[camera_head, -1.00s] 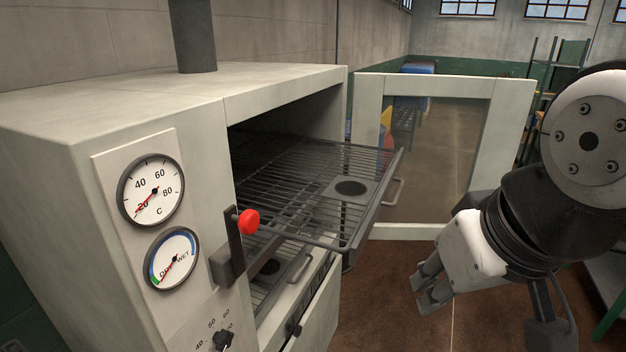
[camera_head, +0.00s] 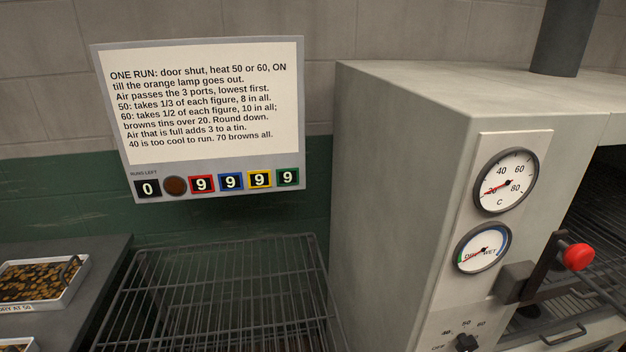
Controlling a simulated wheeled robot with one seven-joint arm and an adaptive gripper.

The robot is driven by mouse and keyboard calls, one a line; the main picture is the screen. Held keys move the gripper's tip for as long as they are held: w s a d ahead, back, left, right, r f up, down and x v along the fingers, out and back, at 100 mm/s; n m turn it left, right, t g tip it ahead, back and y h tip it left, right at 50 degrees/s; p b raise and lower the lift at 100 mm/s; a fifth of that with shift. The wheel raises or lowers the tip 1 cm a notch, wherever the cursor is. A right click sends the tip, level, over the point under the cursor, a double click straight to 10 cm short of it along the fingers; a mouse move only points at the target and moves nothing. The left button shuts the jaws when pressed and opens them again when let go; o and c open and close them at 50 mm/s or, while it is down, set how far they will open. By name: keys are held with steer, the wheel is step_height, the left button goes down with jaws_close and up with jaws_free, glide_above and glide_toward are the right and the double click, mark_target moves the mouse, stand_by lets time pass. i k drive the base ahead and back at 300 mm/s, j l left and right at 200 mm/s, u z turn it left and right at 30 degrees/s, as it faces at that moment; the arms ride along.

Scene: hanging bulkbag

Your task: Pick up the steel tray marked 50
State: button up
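A steel tray (camera_head: 78,291) of brown pieces, with a dark handle, stands on the dark bench at the left. Its front label reads "...RY AT 50", with the start cut off by the picture's edge. Part of a second tray (camera_head: 18,345) shows below it, cut off, with no mark readable. My gripper is not in this view.
A wire rack (camera_head: 225,258) beside the dark bench (camera_head: 95,252) is bare. A large oven (camera_head: 400,170) stands right, with a red-knobbed lever (camera_head: 578,257), two dials and wire shelves. A wall sign (camera_head: 200,105) gives run rules; its counters read 0, 9, 9, 9, 9.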

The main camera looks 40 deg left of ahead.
mark_target(50, 284)
steer(key=u, duration=2.8)
steer(key=j+z, duration=0.1)
steer(key=z, duration=0.2)
steer(key=i+j+z, duration=0.15)
steer(key=z, duration=0.15)
steer(key=i+j+z, duration=0.15)
steer(key=j, duration=0.25)
steer(key=i+j+z, duration=0.15)
steer(key=j, duration=0.25)
steer(key=j+z, duration=0.15)
steer(key=j, duration=0.25)
steer(key=i+j+z, duration=0.15)
steer(key=j, duration=0.25)
steer(key=i+j, duration=0.1)
steer(key=j, duration=0.6)
steer(key=i+j, duration=0.1)
steer(key=j, duration=0.65)
